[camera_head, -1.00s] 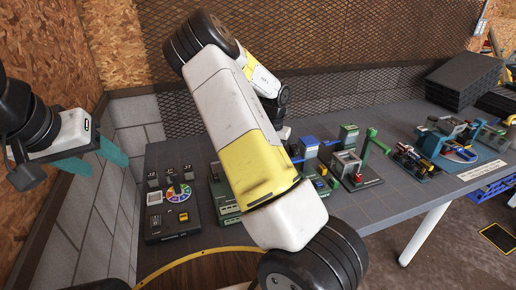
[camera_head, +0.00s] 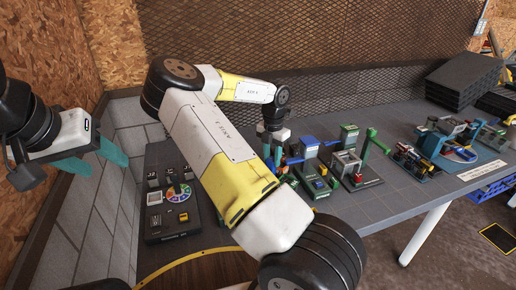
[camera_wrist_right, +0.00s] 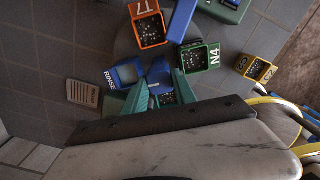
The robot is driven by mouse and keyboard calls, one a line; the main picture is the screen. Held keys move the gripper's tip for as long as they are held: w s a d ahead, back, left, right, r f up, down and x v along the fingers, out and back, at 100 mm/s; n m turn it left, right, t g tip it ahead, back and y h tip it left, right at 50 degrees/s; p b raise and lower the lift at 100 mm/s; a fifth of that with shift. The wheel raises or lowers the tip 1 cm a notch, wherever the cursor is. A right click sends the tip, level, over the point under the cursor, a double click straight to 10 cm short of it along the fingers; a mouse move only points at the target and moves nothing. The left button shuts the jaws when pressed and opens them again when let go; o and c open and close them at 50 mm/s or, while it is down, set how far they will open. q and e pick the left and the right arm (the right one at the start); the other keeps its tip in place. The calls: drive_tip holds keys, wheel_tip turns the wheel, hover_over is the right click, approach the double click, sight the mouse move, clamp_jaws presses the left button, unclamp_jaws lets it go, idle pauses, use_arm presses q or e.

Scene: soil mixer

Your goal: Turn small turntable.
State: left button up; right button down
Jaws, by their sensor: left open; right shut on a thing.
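In the right wrist view, a dark grey round plate (camera_wrist_right: 128,45), which looks like the small turntable, lies under several open coloured bins. An orange bin marked T7 (camera_wrist_right: 148,25), a green bin marked N4 (camera_wrist_right: 198,58) and a blue bin marked RINSE (camera_wrist_right: 124,75) sit around it. My right gripper (camera_wrist_right: 158,90) has its teal fingers around a blue part (camera_wrist_right: 158,71) between these bins and is shut on it. In the head view my right gripper (camera_head: 273,157) is at the machines mid-table, partly hidden by my arm. My left gripper (camera_head: 96,160) is open and empty at the left.
A dark panel with a coloured wheel (camera_head: 178,192) is on the left of the grey table (camera_head: 350,215). Several small machines, including one with a green post (camera_head: 368,142), stand right of my right gripper. A blue round station (camera_head: 462,153) is farther right. Mesh backs the table.

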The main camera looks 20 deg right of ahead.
drive_tip(key=shift+w+r, duration=0.1)
drive_tip(key=c, duration=1)
unclamp_jaws()
drive_tip(key=shift+r, duration=3.85)
